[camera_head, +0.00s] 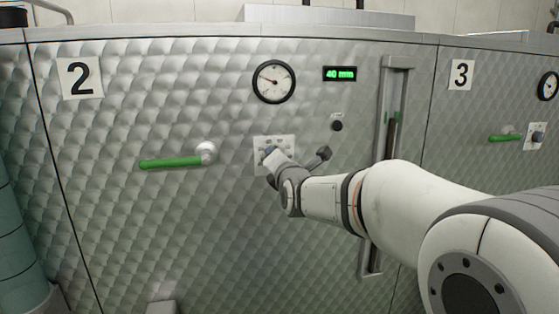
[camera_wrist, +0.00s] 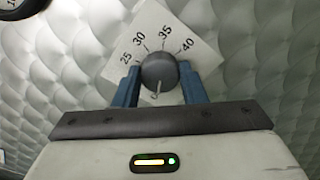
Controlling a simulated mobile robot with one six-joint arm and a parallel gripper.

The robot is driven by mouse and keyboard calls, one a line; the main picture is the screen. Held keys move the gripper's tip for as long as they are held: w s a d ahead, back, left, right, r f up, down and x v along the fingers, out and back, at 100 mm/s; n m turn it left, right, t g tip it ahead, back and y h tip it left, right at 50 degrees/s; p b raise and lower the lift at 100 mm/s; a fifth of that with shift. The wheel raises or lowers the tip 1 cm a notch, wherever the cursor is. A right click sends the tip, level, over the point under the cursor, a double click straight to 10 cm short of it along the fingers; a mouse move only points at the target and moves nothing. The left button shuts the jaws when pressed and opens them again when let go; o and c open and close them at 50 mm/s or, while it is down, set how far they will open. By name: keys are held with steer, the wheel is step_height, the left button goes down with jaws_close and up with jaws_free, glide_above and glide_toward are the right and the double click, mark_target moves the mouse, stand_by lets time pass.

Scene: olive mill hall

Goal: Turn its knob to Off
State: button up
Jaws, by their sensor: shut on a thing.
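The knob is a dark round cap (camera_wrist: 158,70) on a white dial plate (camera_wrist: 118,65) marked 25, 30, 35 and 40. My gripper (camera_wrist: 160,84) is shut on the knob, one blue finger on each side. In the head view the plate (camera_head: 288,142) sits on the quilted metal front numbered 2, and my gripper (camera_head: 271,152) reaches it from the lower right, covering much of it.
Above the plate are a round gauge (camera_head: 274,82) and a green display (camera_head: 340,74) reading 40 mm. A black button (camera_head: 337,126) is at right, a green lever handle (camera_head: 172,162) at left. A vertical sight glass (camera_head: 396,85) stands behind my arm. Unit 3 (camera_head: 461,75) has its own knob (camera_head: 537,136).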

steer(key=o, duration=1)
steer(key=shift+p+v, duration=0.65)
steer(key=shift+v, duration=3.25)
steer(key=shift+r, duration=0.1)
